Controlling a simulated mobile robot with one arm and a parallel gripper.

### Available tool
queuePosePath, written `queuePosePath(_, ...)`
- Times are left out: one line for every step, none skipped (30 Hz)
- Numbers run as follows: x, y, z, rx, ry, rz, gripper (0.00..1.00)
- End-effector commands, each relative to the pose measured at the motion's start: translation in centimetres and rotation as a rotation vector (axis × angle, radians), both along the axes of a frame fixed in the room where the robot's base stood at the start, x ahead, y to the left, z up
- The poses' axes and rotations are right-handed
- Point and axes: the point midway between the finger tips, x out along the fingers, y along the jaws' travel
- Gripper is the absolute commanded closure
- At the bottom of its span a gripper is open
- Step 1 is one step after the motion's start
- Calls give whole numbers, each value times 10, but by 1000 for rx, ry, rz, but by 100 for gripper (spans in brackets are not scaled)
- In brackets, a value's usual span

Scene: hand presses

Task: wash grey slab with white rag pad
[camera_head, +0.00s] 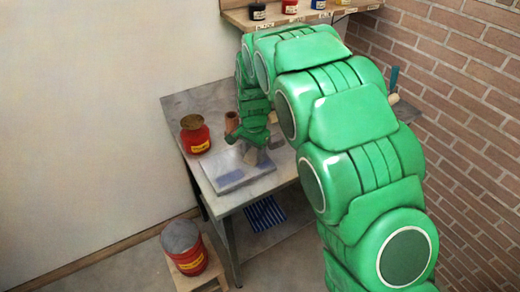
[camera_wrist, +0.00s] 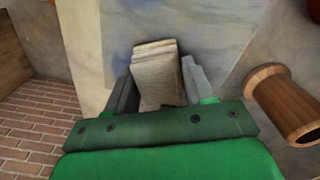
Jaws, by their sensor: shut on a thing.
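The grey slab (camera_head: 232,172) lies on the table near its front edge, with bluish stains on its face. It also fills the upper middle of the wrist view (camera_wrist: 105,20). The white rag pad (camera_wrist: 156,75) is a folded, layered beige-white cloth between my fingers. It shows small at the gripper's end in the head view (camera_head: 251,157). My gripper (camera_wrist: 158,85) is shut on the pad and holds it over the slab. Whether the pad touches the slab I cannot tell.
A red can (camera_head: 195,136) stands left of the slab on the table (camera_head: 197,99). A brown wooden cylinder (camera_wrist: 287,102) is close to the right of my gripper. A red bucket (camera_head: 184,248) stands low at the front left. Ink jars (camera_head: 290,7) sit on a wall shelf. The brick wall bounds the right.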

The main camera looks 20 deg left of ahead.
Motion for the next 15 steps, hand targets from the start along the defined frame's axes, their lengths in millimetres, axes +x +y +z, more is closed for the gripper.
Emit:
queuePosePath(-4, 4, 0, -1, 0, 2, 76)
queuePosePath(-6, 5, 0, -1, 0, 2, 76)
queuePosePath(-8, 8, 0, -2, 1, 3, 76)
queuePosePath(-10, 9, 0, -2, 1, 3, 76)
queuePosePath(-12, 11, 0, -2, 1, 3, 76)
queuePosePath(-15, 14, 0, -2, 1, 3, 76)
queuePosePath(-17, 16, 0, -2, 1, 2, 76)
queuePosePath(-19, 18, 0, -1, 2, 2, 76)
queuePosePath(-22, 21, 0, -1, 2, 2, 76)
queuePosePath(-23, 23, 0, -1, 2, 2, 76)
queuePosePath(-25, 24, 0, -2, 2, 2, 76)
queuePosePath(-28, 26, 0, -2, 2, 2, 76)
queuePosePath(-30, 28, 0, -2, 2, 2, 76)
queuePosePath(-32, 30, 0, -2, 2, 2, 76)
queuePosePath(-34, 33, 0, -2, 3, 2, 76)
